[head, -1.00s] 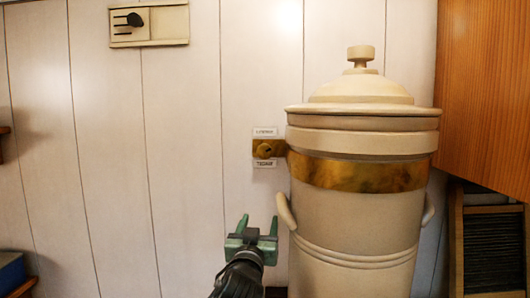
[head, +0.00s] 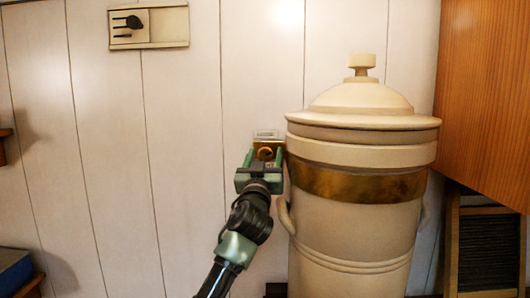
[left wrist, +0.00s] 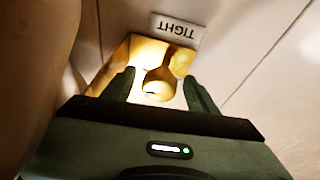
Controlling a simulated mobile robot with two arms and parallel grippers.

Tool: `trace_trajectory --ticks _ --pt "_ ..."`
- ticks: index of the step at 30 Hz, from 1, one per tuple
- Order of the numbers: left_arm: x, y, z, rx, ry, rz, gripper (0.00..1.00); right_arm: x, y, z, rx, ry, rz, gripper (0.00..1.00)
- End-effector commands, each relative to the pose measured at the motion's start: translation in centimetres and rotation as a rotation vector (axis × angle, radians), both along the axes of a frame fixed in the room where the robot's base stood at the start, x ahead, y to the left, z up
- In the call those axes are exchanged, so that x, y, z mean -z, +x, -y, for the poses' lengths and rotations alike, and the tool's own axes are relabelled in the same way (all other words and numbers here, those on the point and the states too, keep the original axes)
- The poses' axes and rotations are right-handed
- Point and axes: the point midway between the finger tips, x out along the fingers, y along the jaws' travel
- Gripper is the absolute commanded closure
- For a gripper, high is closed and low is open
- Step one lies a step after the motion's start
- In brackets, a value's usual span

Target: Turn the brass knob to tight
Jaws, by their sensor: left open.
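The brass knob (head: 265,153) sits on a small brass plate on the white wall, just left of the canister. My left gripper (head: 264,160) is open in front of it, its two fingers reaching up to the plate. In the left wrist view the knob (left wrist: 158,86) lies between the open fingertips (left wrist: 160,92), with no clear contact. The "TIGHT" label (left wrist: 175,29) shows upside down beside the plate (left wrist: 181,62). In the head view another label (head: 265,134) is above the plate, too small to read; the lower label is hidden by my gripper. My right gripper is out of view.
A large cream canister (head: 352,225) with a brass band stands close right of the knob, its side handle (head: 285,214) near my left arm. A slide latch (head: 148,27) is high on the wall. A wooden cabinet (head: 485,95) is at right.

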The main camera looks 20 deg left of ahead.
Motion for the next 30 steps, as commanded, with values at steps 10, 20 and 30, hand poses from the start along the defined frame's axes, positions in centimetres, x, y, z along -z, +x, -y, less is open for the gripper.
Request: trace_trajectory --ticks 10,20,30 --pt "0.04 0.06 0.0 0.0 0.0 0.0 0.69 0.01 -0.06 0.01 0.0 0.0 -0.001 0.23" --pt "0.04 0.04 -0.02 0.0 0.012 -0.003 1.0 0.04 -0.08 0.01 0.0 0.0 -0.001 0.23" --pt "0.02 0.01 -0.11 0.001 0.165 -0.046 1.0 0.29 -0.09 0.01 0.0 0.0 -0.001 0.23"
